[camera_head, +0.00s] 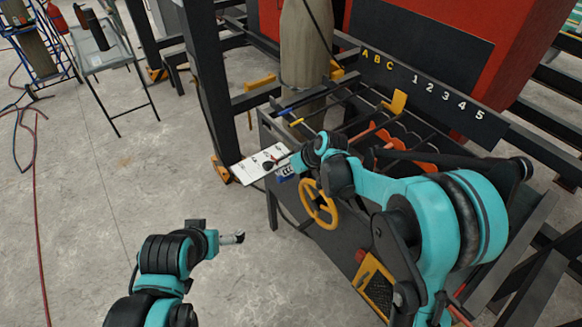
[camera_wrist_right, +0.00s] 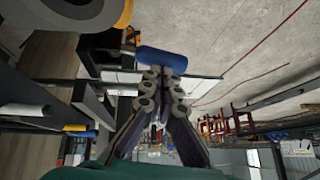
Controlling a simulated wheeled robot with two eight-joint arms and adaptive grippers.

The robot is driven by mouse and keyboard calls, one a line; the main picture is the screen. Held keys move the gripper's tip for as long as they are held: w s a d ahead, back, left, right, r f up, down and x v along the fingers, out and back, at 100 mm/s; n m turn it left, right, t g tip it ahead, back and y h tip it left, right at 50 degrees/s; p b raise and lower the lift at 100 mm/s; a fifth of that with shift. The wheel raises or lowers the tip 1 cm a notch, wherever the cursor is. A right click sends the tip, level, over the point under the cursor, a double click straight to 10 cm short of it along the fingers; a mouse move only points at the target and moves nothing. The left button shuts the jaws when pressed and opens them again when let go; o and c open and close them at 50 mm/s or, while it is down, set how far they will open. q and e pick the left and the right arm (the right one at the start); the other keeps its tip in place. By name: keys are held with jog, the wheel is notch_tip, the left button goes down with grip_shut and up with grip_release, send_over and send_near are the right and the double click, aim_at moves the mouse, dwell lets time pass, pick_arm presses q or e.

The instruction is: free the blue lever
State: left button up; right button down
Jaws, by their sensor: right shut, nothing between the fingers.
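A blue cylindrical lever handle (camera_wrist_right: 160,60) lies right across the fingertips of my right gripper (camera_wrist_right: 161,80) in the right wrist view. The fingers are shut with nothing between them; I cannot tell whether they touch the handle. In the head view my right gripper (camera_head: 278,164) is at the cage machine's left corner, and a small blue patch (camera_head: 287,172) shows just below it. Another blue-tipped rod (camera_head: 284,112) shows farther back. My left gripper (camera_head: 232,238) hangs over the floor, away from the machine; its jaw opening is unclear.
A white sheet (camera_head: 260,162) sticks out beside the right gripper. A yellow handwheel (camera_head: 318,203) is below my right arm. Dark bars and orange parts (camera_head: 405,148) fill the machine behind. A dark post (camera_head: 208,75) stands to the left. Open concrete floor (camera_head: 130,190) lies at left.

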aim_at(284, 180)
jog(key=shift+s+a+f+n+t+h+b, duration=0.35)
jog(key=shift+a+f+t+h, duration=0.15)
jog(key=shift+f+h, duration=0.15)
jog(key=shift+s+a+f+n+t+h+b, duration=0.1)
jog(key=shift+a+f+n+t+h+b, duration=0.15)
jog(key=shift+f+t+h, duration=0.2)
jog(key=shift+s+a+f+n+t+h+b, duration=0.1)
jog(key=shift+f+t+h+b, duration=0.2)
jog(key=shift+h, duration=0.2)
jog(key=shift+d+f, duration=0.1)
jog(key=shift+f, duration=0.1)
jog(key=shift+f+b, duration=0.65)
jog(key=shift+b, duration=0.05)
jog(key=shift+f, duration=0.1)
